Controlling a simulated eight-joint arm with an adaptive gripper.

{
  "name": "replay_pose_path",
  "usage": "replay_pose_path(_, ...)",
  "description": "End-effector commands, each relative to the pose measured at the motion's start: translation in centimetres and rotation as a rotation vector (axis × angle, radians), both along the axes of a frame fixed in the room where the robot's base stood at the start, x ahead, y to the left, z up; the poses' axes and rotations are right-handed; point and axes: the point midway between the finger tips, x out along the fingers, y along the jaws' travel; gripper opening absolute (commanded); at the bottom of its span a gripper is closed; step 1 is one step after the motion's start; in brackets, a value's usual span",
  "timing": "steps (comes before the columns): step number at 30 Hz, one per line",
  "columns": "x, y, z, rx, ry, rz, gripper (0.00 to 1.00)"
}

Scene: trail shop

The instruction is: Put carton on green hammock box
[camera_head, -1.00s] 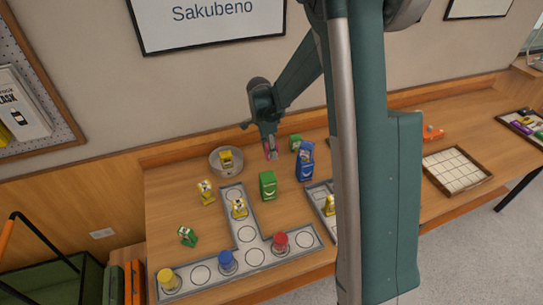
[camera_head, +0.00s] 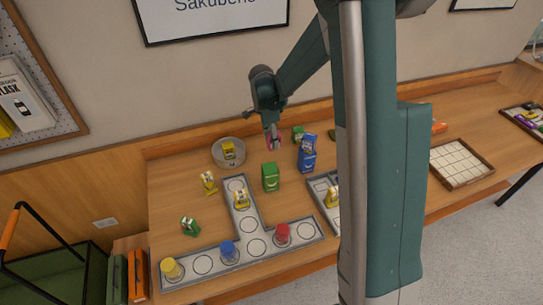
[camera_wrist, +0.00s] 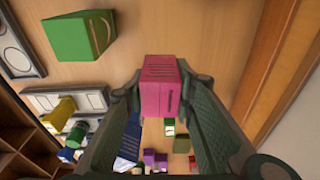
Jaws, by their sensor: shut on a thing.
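A pink carton (camera_wrist: 160,86) is held between the fingertips of my gripper (camera_wrist: 158,78) in the wrist view. In the head view the small pink carton (camera_head: 273,145) shows below my gripper (camera_head: 272,136), which is shut on it above the table. The green box (camera_head: 270,177) with a pale curved mark stands on the table, below and in front of the carton in the head view. It also shows at the upper left of the wrist view (camera_wrist: 72,38), apart from the carton. I cannot read its label.
A blue box (camera_head: 307,153) stands close to the green box's right, with another green item (camera_head: 298,132) behind. A round bowl (camera_head: 216,157) holds a yellow item at the left. A grey T-shaped tray (camera_head: 248,232) lies in front. My arm hides part of the table.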

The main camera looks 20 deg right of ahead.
Motion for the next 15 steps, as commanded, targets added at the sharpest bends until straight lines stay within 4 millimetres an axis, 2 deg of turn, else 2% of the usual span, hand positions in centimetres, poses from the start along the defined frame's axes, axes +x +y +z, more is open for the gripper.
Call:
replay_pose_path(8,-2.2,1.3,2.9,0.0,0.0,0.016,0.13)
replay_pose_path(15,-5.4,3.0,6.4,0.0,0.0,0.039,0.13)
